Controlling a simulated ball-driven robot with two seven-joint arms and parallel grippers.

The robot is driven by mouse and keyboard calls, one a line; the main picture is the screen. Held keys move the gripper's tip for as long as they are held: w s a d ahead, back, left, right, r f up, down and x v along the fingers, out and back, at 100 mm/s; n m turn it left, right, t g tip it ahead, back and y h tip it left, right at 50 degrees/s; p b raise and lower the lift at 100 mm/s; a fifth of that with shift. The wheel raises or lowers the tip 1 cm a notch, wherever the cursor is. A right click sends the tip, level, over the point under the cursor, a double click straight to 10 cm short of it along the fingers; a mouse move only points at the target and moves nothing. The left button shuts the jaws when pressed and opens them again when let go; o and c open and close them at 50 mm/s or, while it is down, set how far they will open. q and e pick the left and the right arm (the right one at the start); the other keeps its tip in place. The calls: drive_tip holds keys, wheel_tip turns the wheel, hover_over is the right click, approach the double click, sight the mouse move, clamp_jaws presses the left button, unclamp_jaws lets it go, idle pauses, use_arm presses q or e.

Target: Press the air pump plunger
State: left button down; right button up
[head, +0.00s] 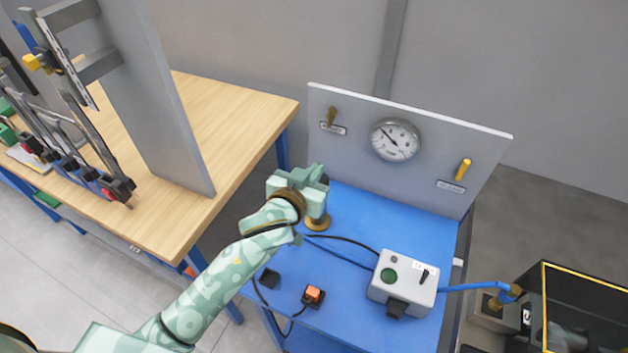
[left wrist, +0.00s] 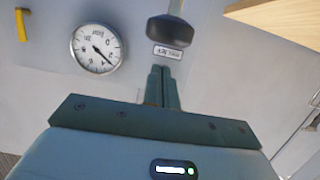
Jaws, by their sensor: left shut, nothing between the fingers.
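The air pump (head: 317,223) stands on the blue bench top, its brass base and lower body showing just below my left gripper (head: 319,172). Most of its upper part is hidden behind the gripper in the head view. In the left wrist view, turned upside down, the plunger's dark knob (left wrist: 169,31) sits on a thin rod. My left fingers (left wrist: 162,86) are shut and empty, and the knob appears just beyond their tips. I cannot tell whether they touch. My right gripper is not in view.
A grey panel (head: 350,155) with a round gauge (head: 395,140) and yellow lever (head: 462,169) stands behind. A control box (head: 404,282), a red switch (head: 313,295) and cables lie on the bench. A wooden table (head: 235,120) is at left.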

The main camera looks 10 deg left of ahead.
use_arm(q)
wheel_tip(320, 180, down, 2)
drive_tip(key=shift+s, duration=0.1)
idle(0.4)
wheel_tip(320, 180, down, 6)
drive_tip(key=b, duration=0.2)
drive_tip(key=shift+b, duration=0.35)
drive_tip(key=shift+s, duration=0.1)
